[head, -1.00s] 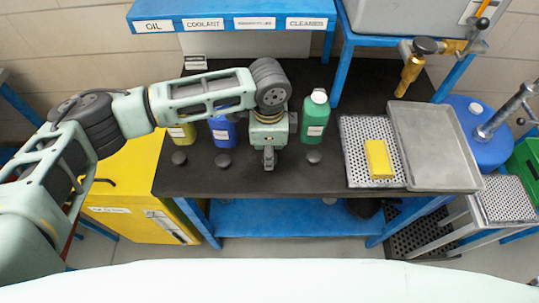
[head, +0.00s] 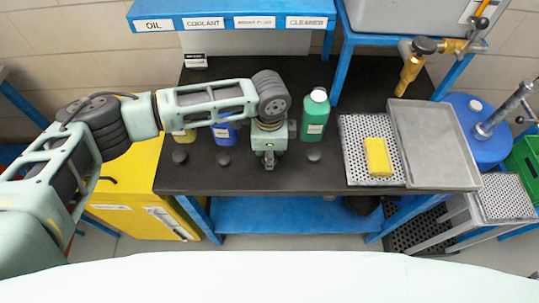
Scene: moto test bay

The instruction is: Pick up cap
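Three small dark caps lie along the front of the black bench top: the left cap (head: 180,157), the middle cap (head: 224,159) and the right cap (head: 314,156). My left gripper (head: 268,163) points down at the bench between the middle and right caps. Its fingers are small and seen from above, so I cannot tell whether they are open or shut, or whether a cap is hidden under them. My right gripper is not in view.
A green bottle (head: 314,117) stands right of my gripper. A blue bottle (head: 224,133) and a yellow bottle (head: 184,136) stand partly behind my arm. A perforated tray (head: 355,135) holds a yellow block (head: 377,157). A grey tray (head: 430,145) lies beside it.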

